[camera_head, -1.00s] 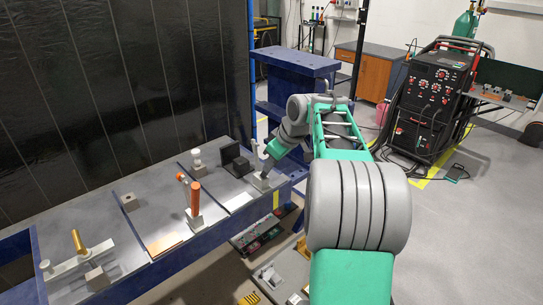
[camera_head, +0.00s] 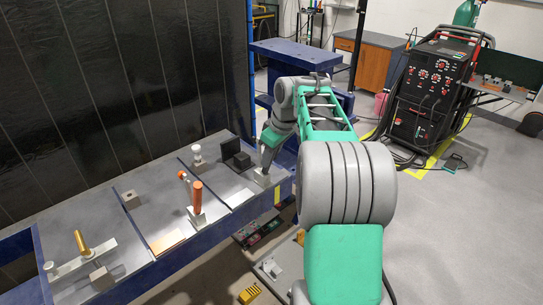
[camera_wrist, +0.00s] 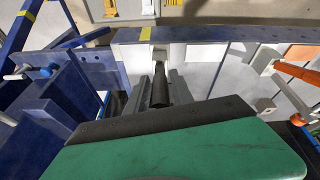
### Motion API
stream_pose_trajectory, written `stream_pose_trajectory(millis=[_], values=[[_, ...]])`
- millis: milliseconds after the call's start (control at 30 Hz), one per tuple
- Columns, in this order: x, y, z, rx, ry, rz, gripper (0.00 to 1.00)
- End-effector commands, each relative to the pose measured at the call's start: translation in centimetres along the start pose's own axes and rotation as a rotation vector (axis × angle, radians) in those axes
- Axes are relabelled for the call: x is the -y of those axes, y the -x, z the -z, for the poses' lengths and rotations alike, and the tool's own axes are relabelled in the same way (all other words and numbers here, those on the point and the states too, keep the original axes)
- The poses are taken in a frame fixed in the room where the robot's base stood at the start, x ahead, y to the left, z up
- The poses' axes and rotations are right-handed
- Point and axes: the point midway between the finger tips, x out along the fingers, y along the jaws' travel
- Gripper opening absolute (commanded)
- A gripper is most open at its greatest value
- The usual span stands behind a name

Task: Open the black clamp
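The black clamp's dark round handle (camera_wrist: 160,90) shows in the wrist view, rising from a light grey base (camera_wrist: 158,54). My gripper (camera_wrist: 160,80) is open, with one finger on each side of the handle and narrow gaps visible. I cannot tell whether either finger touches it. In the head view, my gripper (camera_head: 265,168) points down over the right end of the bench, at the clamp's small grey base (camera_head: 264,179). There my gripper hides most of the handle.
A black angled block (camera_head: 236,154) and a white-topped post (camera_head: 198,157) stand nearby. A blue steel frame (camera_head: 300,55) is behind my arm.

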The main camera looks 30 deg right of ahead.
Motion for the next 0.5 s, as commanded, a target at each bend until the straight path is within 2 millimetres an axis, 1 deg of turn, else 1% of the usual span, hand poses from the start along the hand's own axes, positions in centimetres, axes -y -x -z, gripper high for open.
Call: stream_pose_trajectory(millis=[33,133,367,433,500], values=[[0.0,0.0,0.0,0.0,0.0,0.0,0.33],[0.0,0.0,-0.1,0.0,-0.001,0.0,0.41],[-0.1,0.1,-0.1,0.0,-0.002,-0.001,0.41],[-0.2,0.4,-0.1,-0.001,-0.002,-0.002,0.41],[-0.2,1.4,-0.1,-0.003,-0.003,-0.004,0.41]])
